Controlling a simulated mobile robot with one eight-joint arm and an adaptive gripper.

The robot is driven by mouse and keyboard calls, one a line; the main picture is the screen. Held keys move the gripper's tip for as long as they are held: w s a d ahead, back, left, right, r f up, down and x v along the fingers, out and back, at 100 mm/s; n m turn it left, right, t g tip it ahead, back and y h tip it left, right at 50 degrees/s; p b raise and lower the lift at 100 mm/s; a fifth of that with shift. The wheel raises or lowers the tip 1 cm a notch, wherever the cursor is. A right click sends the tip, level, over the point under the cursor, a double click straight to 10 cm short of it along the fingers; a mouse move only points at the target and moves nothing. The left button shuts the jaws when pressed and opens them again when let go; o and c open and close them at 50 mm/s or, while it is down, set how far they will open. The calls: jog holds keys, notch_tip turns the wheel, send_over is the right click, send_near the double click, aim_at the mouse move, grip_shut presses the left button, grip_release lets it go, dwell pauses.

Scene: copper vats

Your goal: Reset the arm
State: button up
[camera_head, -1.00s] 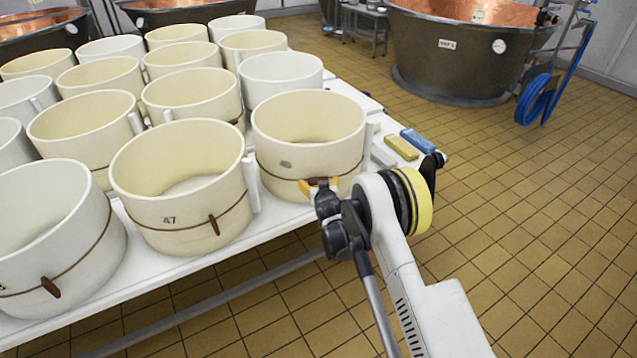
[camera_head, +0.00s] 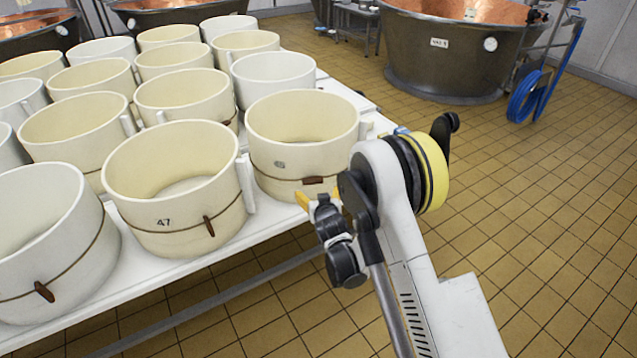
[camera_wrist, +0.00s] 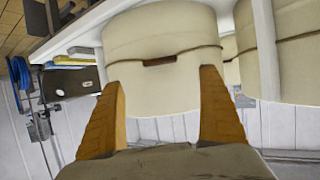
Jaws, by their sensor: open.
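My arm reaches up from the lower right in the head view, folded near the table corner. My gripper (camera_head: 318,202) shows there only as orange fingertips and dark links in front of the nearest right mould. In the wrist view my gripper (camera_wrist: 163,105) has its two orange fingers wide apart with nothing between them. Beyond them is a cream round mould (camera_wrist: 155,80) with a brown band and a dark peg, apart from the fingers as far as I can tell. The same mould (camera_head: 300,150) stands at the table's right end in the head view.
A white table (camera_head: 262,222) carries several cream and white moulds, one marked 47 (camera_head: 165,222). A copper vat (camera_head: 450,60) and a blue hose (camera_head: 526,97) stand at the back right. The tiled floor (camera_head: 540,220) at right is clear.

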jog(key=s+d+r+m+g+h, duration=0.1)
jog(key=s+d+r, duration=0.3)
jog(key=r, duration=0.5)
jog(key=s+d+r+g+h, duration=0.1)
jog(key=d+r, duration=0.5)
jog(key=r, duration=0.2)
jog(key=s+d+r+m+g, duration=0.1)
jog(key=s+d+r, duration=0.3)
jog(key=s, duration=0.2)
jog(key=s+d+r+g, duration=0.1)
jog(key=s+d+r, duration=0.25)
jog(key=s, duration=0.35)
jog(key=s+d+g, duration=0.1)
jog(key=s+d, duration=0.1)
jog(key=s, duration=0.8)
jog(key=s+d+g, duration=0.1)
jog(key=s+d, duration=0.2)
jog(key=s, duration=0.8)
jog(key=shift+s+f+m+h, duration=0.15)
jog(key=shift+s+m+h, duration=0.15)
jog(key=shift+h, duration=0.1)
jog(key=shift+d, duration=0.1)
